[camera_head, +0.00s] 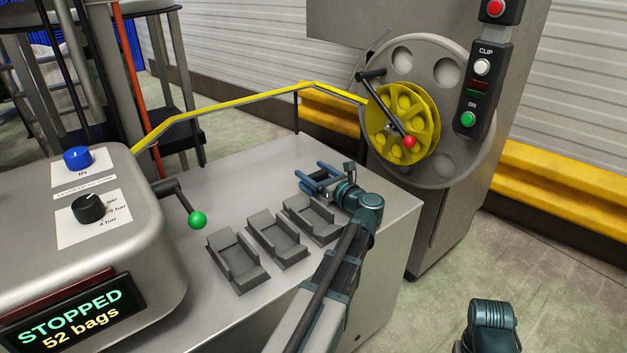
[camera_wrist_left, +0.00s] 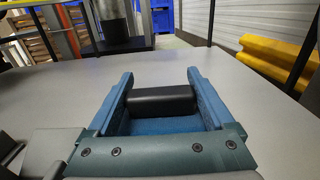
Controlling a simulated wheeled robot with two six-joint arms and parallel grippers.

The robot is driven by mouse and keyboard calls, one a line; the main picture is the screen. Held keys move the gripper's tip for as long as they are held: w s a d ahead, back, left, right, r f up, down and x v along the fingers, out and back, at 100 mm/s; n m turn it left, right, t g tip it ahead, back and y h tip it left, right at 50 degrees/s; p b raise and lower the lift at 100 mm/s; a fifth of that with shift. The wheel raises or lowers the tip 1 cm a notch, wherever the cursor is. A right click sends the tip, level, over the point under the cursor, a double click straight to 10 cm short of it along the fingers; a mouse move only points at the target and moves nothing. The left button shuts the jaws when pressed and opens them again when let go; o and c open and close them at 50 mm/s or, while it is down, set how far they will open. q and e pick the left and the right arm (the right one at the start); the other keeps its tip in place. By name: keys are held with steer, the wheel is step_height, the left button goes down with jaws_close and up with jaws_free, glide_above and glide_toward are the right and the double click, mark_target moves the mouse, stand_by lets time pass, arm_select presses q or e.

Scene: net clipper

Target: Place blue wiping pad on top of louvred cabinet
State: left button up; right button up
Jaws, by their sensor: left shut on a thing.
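My left gripper (camera_head: 317,180) is over the grey worktop near its far right part, beyond a row of grey holders. In the left wrist view, my left gripper (camera_wrist_left: 161,95) is shut on a dark round bar with a flat blue surface under it. This looks like the blue wiping pad (camera_wrist_left: 160,126) with its handle, gripped by the handle ends. In the head view the pad is small and hard to tell from the blue fingers. No louvred cabinet can be clearly made out. My right gripper is not in view; only part of my right arm shows at the lower right.
Several grey holders (camera_head: 238,260) stand on the worktop (camera_head: 200,325). A lever with a green knob (camera_head: 197,220) juts from the control housing at left. A yellow rail (camera_head: 240,99) runs behind. A grey machine with a yellow reel (camera_head: 402,122) stands at the right.

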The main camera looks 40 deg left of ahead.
arm_select(q)
steer(key=shift+f, duration=0.15)
steer(key=o, duration=1)
steer(key=shift+c, duration=0.2)
steer(key=shift+o, duration=0.8)
steer(key=v, duration=1.2)
steer(key=shift+r, duration=0.2)
